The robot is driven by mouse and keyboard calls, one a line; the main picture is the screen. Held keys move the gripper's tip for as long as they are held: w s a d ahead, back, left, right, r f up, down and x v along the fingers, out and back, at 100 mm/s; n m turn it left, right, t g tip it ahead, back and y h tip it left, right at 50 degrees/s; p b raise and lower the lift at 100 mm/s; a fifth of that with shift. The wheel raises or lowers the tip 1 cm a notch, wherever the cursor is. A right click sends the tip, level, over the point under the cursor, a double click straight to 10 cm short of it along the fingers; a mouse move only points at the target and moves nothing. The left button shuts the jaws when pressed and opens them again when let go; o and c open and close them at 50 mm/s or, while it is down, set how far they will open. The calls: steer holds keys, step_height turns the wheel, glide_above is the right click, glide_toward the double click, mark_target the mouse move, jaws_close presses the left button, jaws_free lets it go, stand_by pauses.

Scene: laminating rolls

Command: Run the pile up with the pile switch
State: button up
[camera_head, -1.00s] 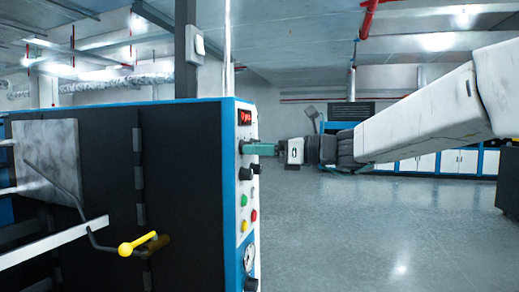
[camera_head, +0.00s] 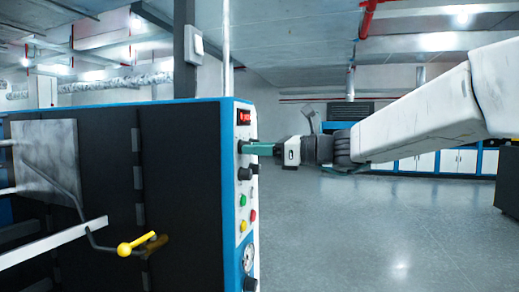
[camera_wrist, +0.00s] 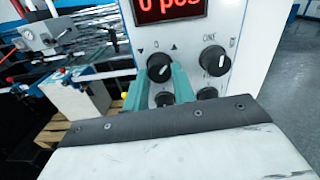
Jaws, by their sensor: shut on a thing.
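The pile switch (camera_wrist: 160,66) is a black round knob with a white pointer mark, under the red display and beside small triangle marks and a 0 on the white panel. My gripper (camera_wrist: 158,79) has its teal fingers on either side of this knob and is shut on it. In the head view my gripper (camera_head: 262,149) reaches in from the right to the panel's upper part; the knob is mostly hidden there. The red display (camera_wrist: 168,8) reads "0 pcs" in the wrist view, its top cut off.
A second knob (camera_wrist: 214,62) sits right of the switch, with more knobs below. Green (camera_head: 253,215), red and yellow buttons and a gauge sit lower. A yellow-handled lever (camera_head: 125,249) sticks out on the machine's dark side.

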steer(key=shift+a+r+n, duration=0.1)
steer(key=shift+n, duration=3.8)
steer(key=o, duration=1)
steer(key=shift+s+a, duration=0.1)
steer(key=shift+a, duration=0.05)
